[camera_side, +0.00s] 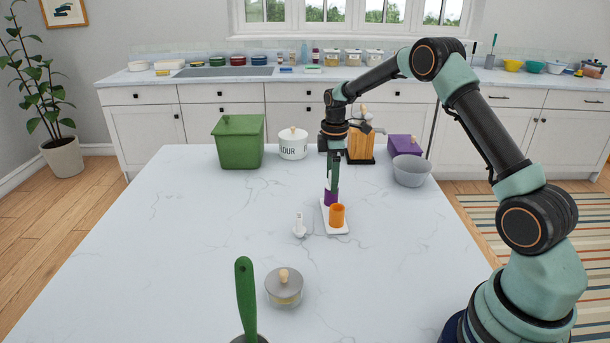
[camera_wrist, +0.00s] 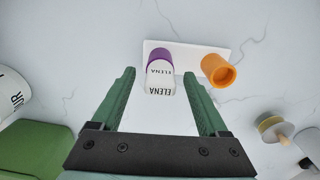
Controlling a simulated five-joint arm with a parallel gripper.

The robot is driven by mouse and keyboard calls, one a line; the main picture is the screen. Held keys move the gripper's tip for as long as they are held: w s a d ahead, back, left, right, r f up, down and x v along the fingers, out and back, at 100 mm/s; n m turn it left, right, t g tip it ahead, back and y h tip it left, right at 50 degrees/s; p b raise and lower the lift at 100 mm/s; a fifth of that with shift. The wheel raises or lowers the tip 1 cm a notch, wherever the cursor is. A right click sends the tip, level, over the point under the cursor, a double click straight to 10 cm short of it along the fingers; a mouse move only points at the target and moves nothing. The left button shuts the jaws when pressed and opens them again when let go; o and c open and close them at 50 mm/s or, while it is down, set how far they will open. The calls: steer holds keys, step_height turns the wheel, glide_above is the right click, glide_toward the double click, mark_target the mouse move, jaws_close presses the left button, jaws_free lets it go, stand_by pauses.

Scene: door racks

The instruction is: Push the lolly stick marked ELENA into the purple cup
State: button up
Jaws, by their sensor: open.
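The purple cup (camera_side: 331,198) stands at the far end of a white base plate (camera_side: 337,229); it also shows in the wrist view (camera_wrist: 158,53). A white piece marked ELENA (camera_wrist: 160,82), which I take as the lolly stick's end, overlaps the purple cup's mouth in the wrist view. It appears to stand in the cup, but its depth cannot be told. My gripper (camera_side: 332,183) points down over the purple cup. In the wrist view its green fingers (camera_wrist: 160,75) are open, one on each side of the ELENA piece, with visible gaps.
An orange cup (camera_side: 337,215) stands on the plate's near end, close to my gripper. A small white object (camera_side: 300,226) lies left of the plate. A lidded jar (camera_side: 284,287) and a green handle (camera_side: 245,300) are nearer. A green bin (camera_side: 239,142) and flour jar (camera_side: 293,144) stand behind.

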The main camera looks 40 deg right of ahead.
step_height(320, 180, up, 12)
stand_by(0.5)
